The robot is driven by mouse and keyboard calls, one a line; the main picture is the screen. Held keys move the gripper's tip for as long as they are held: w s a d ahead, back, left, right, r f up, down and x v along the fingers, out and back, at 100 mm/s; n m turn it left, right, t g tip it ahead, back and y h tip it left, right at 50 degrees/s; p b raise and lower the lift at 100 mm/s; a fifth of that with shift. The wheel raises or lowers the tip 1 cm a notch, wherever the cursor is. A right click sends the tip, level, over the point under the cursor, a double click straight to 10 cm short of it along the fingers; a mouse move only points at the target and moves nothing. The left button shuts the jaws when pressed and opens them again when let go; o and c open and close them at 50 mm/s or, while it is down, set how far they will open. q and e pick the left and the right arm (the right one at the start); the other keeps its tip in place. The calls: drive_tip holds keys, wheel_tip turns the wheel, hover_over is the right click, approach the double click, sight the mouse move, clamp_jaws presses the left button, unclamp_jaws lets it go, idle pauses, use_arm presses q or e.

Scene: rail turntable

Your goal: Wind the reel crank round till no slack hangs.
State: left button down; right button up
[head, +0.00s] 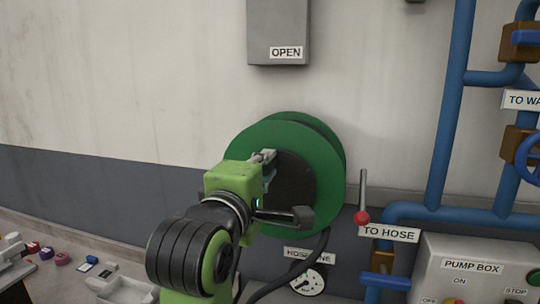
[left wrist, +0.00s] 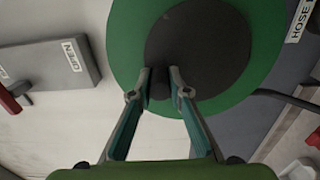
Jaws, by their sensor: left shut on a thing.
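The reel (head: 333,180) is a green disc with a dark hub, mounted on the wall in the middle of the head view. It fills the top of the left wrist view (left wrist: 262,65). My left gripper (head: 266,160) is in front of the hub, up and left of its middle. In the left wrist view its fingers (left wrist: 160,82) are shut on a dark crank handle (left wrist: 158,90); the rest of the crank blends into the hub. A black hose (head: 318,253) leaves the reel's lower right and curves down to the left. Its lower end is out of view. My right gripper is out of view.
Right of the reel are a red-knobbed lever (head: 362,217), blue pipes (head: 448,110) and a pump box (head: 475,255). A gauge (head: 308,283) labelled HOSE LINE is below. A grey box (head: 278,25) marked OPEN hangs above. Small items (head: 62,258) lie lower left.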

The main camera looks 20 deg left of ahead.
use_arm(q)
drive_tip(key=shift+a+f, duration=0.35)
drive_tip(key=shift+a, duration=0.2)
drive_tip(key=shift+f, duration=0.15)
drive_tip(key=shift+a+f, duration=0.5)
drive_tip(key=shift+a, duration=0.3)
